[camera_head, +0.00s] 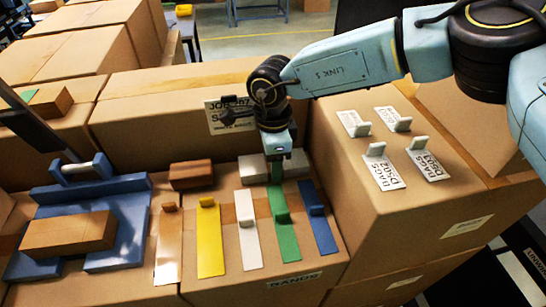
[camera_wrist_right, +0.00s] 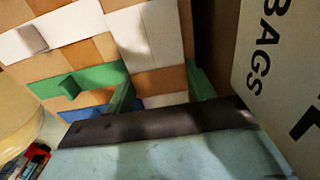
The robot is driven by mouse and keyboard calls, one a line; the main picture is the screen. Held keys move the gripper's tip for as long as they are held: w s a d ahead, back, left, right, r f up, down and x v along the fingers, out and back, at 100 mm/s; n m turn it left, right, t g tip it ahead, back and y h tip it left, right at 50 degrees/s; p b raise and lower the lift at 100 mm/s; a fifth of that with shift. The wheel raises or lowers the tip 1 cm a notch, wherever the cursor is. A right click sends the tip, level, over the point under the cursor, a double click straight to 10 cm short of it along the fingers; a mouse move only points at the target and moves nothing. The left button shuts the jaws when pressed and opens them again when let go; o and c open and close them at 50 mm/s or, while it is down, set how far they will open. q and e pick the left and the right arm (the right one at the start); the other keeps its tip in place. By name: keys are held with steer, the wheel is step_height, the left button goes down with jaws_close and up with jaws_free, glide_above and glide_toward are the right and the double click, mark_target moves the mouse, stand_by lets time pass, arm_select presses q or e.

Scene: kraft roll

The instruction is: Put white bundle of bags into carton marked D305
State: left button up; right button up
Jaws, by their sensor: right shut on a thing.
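The white bundle of bags (camera_head: 295,163) lies crosswise at the back of the front carton's top. In the right wrist view it is the white block with a kraft band (camera_wrist_right: 160,35). My right gripper (camera_head: 276,172) points down over its middle. Its green fingers (camera_wrist_right: 163,95) stand on either side of the bundle and are shut on it. The gripper hides the middle of the bundle in the head view. I cannot read D305 on any carton. A carton at the right (camera_head: 350,210) bears several white cards, some lettered BAGS. My left gripper is not in view.
A brown bundle (camera_head: 191,175) lies left of the white one. Brown, yellow, white, green and blue strips with raised tabs (camera_head: 210,240) lie in front. A blue stand (camera_head: 120,220) holds a brown block at the left. A carton with a label (camera_head: 232,113) rises behind.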

steer(key=shift+f, duration=0.15)
steer(key=o, duration=1)
steer(key=shift+o, duration=0.2)
steer(key=shift+r, duration=0.3)
step_height(320, 180, up, 12)
steer(key=b, duration=0.2)
